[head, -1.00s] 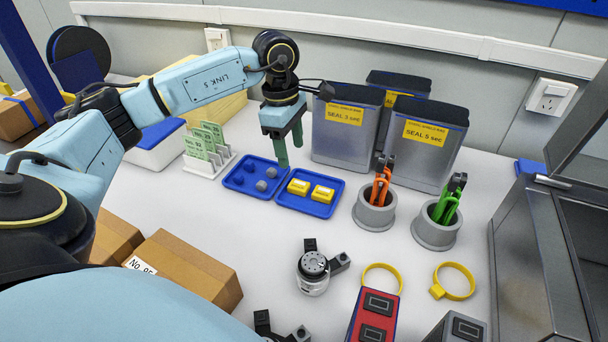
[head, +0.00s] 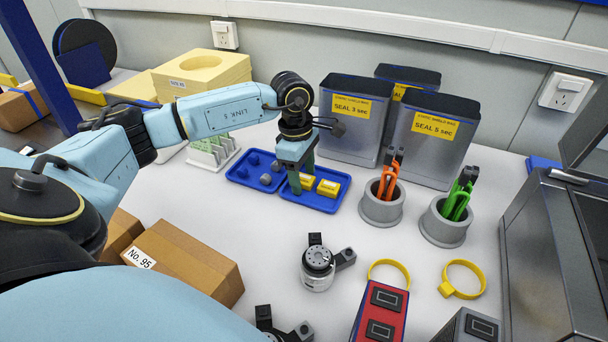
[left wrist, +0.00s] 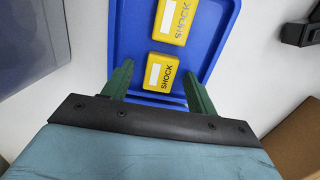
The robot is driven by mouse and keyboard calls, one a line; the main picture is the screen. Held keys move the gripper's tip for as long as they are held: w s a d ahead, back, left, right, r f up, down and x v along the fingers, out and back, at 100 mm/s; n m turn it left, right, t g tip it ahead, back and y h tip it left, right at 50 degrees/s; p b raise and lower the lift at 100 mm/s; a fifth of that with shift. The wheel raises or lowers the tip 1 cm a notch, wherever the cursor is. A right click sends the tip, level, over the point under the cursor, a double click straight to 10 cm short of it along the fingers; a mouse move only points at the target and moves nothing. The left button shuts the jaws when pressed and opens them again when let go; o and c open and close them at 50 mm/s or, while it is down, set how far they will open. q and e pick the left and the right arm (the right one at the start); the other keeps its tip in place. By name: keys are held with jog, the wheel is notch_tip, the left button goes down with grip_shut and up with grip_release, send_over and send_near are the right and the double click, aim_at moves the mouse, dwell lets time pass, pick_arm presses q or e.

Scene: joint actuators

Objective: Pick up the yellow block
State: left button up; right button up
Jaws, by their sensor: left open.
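Two yellow blocks lie in a blue tray (head: 318,203). The left one (head: 307,183) is partly beside the gripper fingers, and the right one (head: 328,188) is clear of them. In the left wrist view both blocks are marked SHOCK; the nearer block (left wrist: 163,78) lies between and just beyond the fingertips, the other block (left wrist: 174,20) farther off. My left gripper (head: 300,178) points down over the tray's left part, green fingers open and empty. It also shows in the left wrist view (left wrist: 157,78). My right gripper is not in view.
A second blue tray (head: 240,176) with dark and grey pieces adjoins on the left. Grey bins (head: 355,135) stand behind. Cups with orange pliers (head: 381,208) and green pliers (head: 445,226) stand to the right.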

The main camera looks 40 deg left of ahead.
pick_arm(q)
jog(key=c, duration=1.1)
jog(key=shift+o, duration=0.2)
jog(key=shift+r, duration=0.1)
